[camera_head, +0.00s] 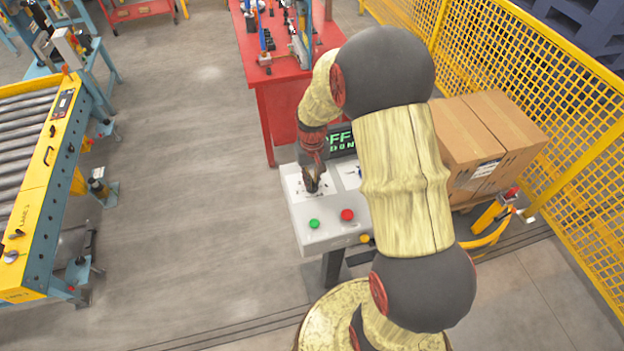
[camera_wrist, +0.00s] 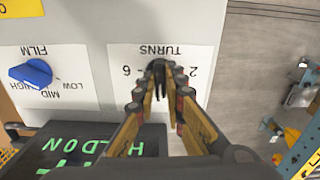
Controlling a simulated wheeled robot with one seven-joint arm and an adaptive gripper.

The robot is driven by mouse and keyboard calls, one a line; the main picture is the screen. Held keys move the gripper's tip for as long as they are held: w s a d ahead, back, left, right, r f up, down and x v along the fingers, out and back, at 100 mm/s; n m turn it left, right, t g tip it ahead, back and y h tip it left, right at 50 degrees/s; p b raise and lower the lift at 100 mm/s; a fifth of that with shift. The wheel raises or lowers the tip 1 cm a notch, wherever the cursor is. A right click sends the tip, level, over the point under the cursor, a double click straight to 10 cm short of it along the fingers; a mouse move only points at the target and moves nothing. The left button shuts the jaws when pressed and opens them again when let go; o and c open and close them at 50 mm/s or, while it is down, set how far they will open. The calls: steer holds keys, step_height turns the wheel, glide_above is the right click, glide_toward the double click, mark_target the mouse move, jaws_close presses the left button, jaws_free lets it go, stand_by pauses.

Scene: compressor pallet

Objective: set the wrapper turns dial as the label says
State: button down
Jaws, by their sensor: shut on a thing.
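The turns dial (camera_wrist: 157,70) is a dark knob on a white plate (camera_wrist: 196,54) marked TURNS, upside down in the wrist view. The numbers 6 and 2 show on either side of it; other marks are hidden by my fingers. My gripper (camera_wrist: 158,88) is shut on the dial, its two fingertips on either side of the knob. Where the dial points cannot be made out. In the head view my gripper (camera_head: 312,184) reaches down onto the grey control panel (camera_head: 335,236). A white label (camera_head: 482,174) is on the cardboard carton (camera_head: 510,140); its print is too small to read.
A blue FILM dial (camera_wrist: 31,74) is beside the turns plate. Green (camera_head: 314,223) and red (camera_head: 347,215) buttons sit on the panel's near part. A display (camera_head: 341,141) with green letters stands behind. A yellow fence (camera_head: 520,85) is at right, a roller conveyor (camera_head: 30,150) at left.

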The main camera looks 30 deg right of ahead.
steer(key=n, duration=0.4)
steer(key=shift+n, duration=2)
steer(key=c, duration=1.8)
jaws_free()
steer(key=shift+c, duration=0.2)
step_height(320, 180, up, 12)
